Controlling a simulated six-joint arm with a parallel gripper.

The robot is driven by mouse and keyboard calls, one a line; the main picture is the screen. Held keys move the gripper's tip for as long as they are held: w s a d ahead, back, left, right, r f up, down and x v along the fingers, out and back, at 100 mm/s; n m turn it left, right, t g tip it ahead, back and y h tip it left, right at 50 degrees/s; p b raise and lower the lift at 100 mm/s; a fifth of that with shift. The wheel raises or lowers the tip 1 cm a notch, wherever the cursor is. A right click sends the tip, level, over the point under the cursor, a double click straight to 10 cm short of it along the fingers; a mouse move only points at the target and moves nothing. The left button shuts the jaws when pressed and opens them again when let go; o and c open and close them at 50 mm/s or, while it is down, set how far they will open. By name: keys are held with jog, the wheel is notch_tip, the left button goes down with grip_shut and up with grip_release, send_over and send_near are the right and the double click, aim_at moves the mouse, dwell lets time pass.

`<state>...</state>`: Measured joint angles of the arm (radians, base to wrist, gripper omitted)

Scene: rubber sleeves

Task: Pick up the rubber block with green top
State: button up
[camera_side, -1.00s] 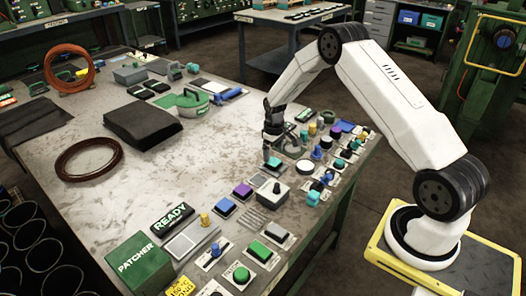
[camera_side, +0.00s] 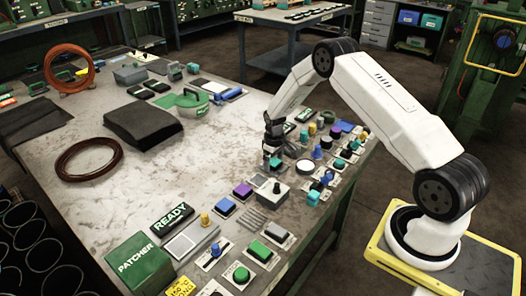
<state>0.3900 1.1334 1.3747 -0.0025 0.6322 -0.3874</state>
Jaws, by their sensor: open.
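Several small blocks and knobs stand in rows along the right side of the worktable. A block with a green top (camera_side: 260,251) sits on a pale plate near the front edge. A teal-topped piece (camera_side: 275,162) stands right under my gripper. I cannot tell for sure which of these is the rubber block with green top.
A green PATCHER box (camera_side: 139,263) and a black READY sign (camera_side: 172,217) stand at the front. A dark folded sheet (camera_side: 142,122), a brown ring (camera_side: 88,158) and a green-handled tray (camera_side: 187,102) lie farther left and back. The table middle (camera_side: 180,165) is clear.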

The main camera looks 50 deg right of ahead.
jog(key=c, duration=1.2)
jog(key=shift+r, duration=0.1)
jog(key=shift+r, duration=0.8)
jog(key=shift+s+a+r, duration=0.75)
jog(key=shift+s+r, duration=1.1)
jog(key=shift+s, duration=0.35)
jog(key=shift+s+a+r, duration=0.75)
jog(key=shift+s+r, duration=1.15)
jog(key=shift+s, duration=0.35)
jog(key=shift+s+a+r, duration=0.75)
jog(key=shift+s+r, duration=1.1)
jog(key=shift+s, duration=0.35)
